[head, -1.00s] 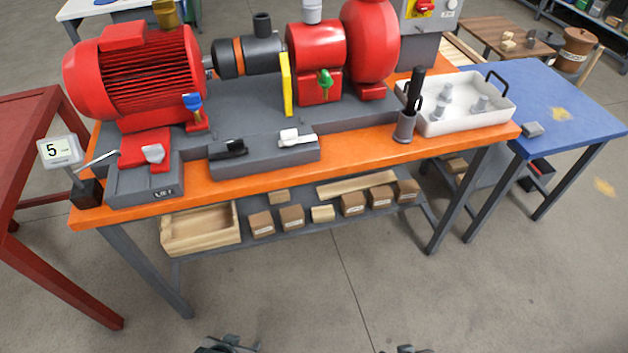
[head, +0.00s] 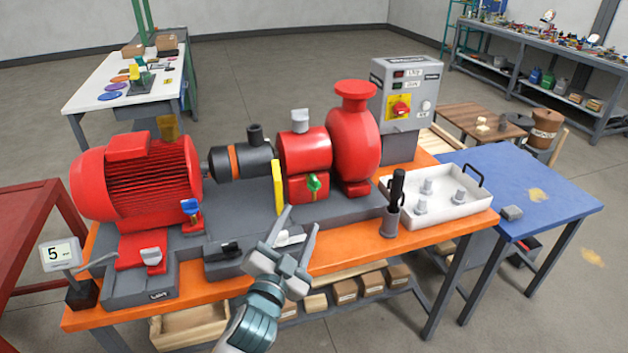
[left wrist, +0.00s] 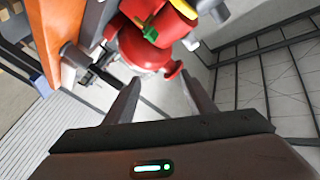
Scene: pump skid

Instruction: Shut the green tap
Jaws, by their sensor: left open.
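The green tap (head: 314,184) sits on the front of the red pump housing (head: 306,152), beside a yellow upright plate (head: 278,187). The tap also shows in the left wrist view (left wrist: 149,31), beyond the fingers near the top. My left gripper (head: 300,225) is open and empty, with its fingers spread, in front of and below the tap and apart from it. Its fingers also show in the left wrist view (left wrist: 160,92). It covers part of a white-handled switch (head: 287,238) on the grey block. My right gripper is not in view.
A blue-handled valve (head: 191,210) stands to the left, by the red motor (head: 135,182). A dark cup with a black-handled tool (head: 392,215) and a white tray (head: 408,222) stand on the orange bench's right part. A control box (head: 404,95) stands behind.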

